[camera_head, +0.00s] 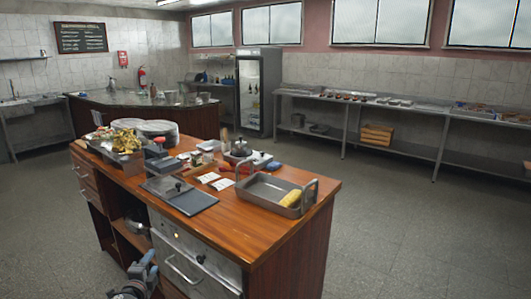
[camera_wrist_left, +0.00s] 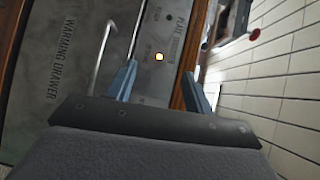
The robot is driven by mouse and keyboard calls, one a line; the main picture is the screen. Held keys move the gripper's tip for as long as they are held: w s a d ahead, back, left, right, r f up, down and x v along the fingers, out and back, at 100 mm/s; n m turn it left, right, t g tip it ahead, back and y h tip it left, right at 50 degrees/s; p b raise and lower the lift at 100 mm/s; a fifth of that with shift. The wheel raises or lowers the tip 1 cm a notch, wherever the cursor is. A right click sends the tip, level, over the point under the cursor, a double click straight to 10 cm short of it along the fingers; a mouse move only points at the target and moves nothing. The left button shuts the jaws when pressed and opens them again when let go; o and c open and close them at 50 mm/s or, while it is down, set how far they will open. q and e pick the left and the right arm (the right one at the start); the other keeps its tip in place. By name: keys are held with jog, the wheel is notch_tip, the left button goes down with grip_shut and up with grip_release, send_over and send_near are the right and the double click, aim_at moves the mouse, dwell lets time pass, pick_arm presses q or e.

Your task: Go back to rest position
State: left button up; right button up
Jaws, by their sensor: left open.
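My left gripper (camera_head: 146,264) is low at the bottom left of the head view, in front of the wooden island counter (camera_head: 262,232). In the left wrist view its two blue fingers (camera_wrist_left: 159,72) stand apart with nothing between them. They point toward the steel front of a warming drawer (camera_wrist_left: 62,75) and a plate warmer panel with a small light. The drawer's bar handle (camera_wrist_left: 104,60) lies just left of the fingers; I cannot tell how near. My right gripper is in neither view.
The grey floor (camera_head: 420,230) to the right is clear. A steel bench (camera_head: 445,114) lines the back wall.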

pick_arm(q)
jog(key=s+d+f+n+g, duration=0.5)
jog(key=s+d, duration=0.3)
jog(key=s, duration=0.7)
jog(key=s+d+f+n+g+h+p, duration=0.1)
jog(key=s+d+f+n+g, duration=0.4)
jog(key=s, duration=1.1)
jog(key=s+d+f+n+g, duration=0.4)
jog(key=s+d, duration=0.6)
jog(key=s, duration=0.5)
notch_tip(320, 180, down, 2)
jog(key=shift+s+d+f+n+g+h+p, duration=0.1)
jog(key=shift+s+d+n+g+h+p, duration=0.25)
jog(key=shift+n, duration=0.45)
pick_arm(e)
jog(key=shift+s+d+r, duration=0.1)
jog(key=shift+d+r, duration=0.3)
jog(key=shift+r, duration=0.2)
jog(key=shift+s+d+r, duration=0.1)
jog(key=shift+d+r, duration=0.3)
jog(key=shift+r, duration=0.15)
pick_arm(q)
jog(key=shift+w, duration=0.1)
